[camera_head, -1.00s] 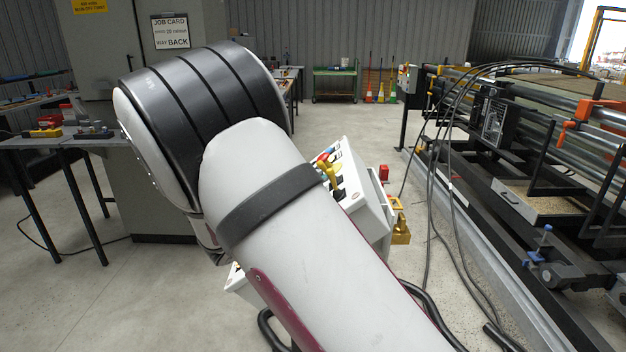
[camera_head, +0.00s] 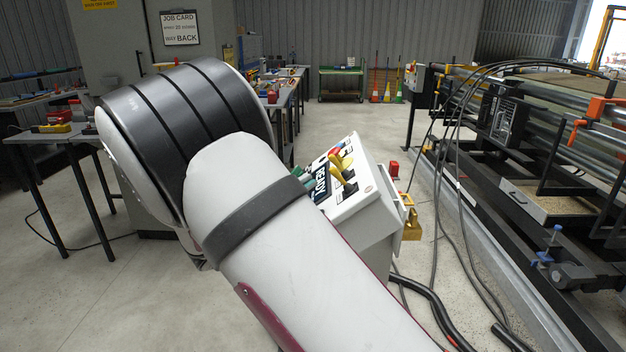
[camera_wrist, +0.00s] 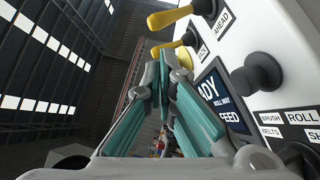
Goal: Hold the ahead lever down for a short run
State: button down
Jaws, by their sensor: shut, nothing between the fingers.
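The white control box (camera_head: 365,215) stands right of my arm in the head view, with a screen and yellow levers (camera_head: 338,166) on its sloping face. In the wrist view, the yellow lever by the AHEAD label (camera_wrist: 172,17) is at the top. A second yellow lever (camera_wrist: 168,47) is below it, its label partly cut. My gripper (camera_wrist: 165,68) has teal fingers closed together with nothing between them. Its tips appear close to the second lever in the picture; I cannot tell whether they touch. My arm hides most of the gripper in the head view.
A black knob (camera_wrist: 262,74) sticks out beside the screen (camera_wrist: 222,95). A brass padlock (camera_head: 412,229) hangs at the box's right side. Black cables (camera_head: 440,180) and the roller machine (camera_head: 540,150) are to the right. Grey floor is open behind the box.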

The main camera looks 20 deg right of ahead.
jog(key=v, duration=0.8)
jog(key=shift+f, duration=0.15)
jog(key=shift+s+d, duration=0.15)
jog(key=s+d+r+m+g+y+p, duration=0.25)
jog(key=s+d+g, duration=0.25)
jog(key=s+d, duration=0.35)
jog(key=s+d+r+m+g+y+p, duration=0.25)
jog(key=s+d+r+g+y, duration=0.2)
jog(key=s+d, duration=0.35)
jog(key=s+a+r+m+t+y+p, duration=0.1)
jog(key=s+a+r+y, duration=0.1)
jog(key=s, duration=0.5)
jog(key=s+a+r+t+y+p, duration=0.2)
jog(key=s+y, duration=0.3)
jog(key=s, duration=0.2)
jog(key=s+a+r+m+t+y+p, duration=0.1)
jog(key=s+a+r+y+p, duration=0.1)
jog(key=s, duration=0.5)
jog(key=shift+s+a+r+m+y, duration=0.35)
jog(key=shift+a+y, duration=0.25)
jog(key=shift+y, duration=0.2)
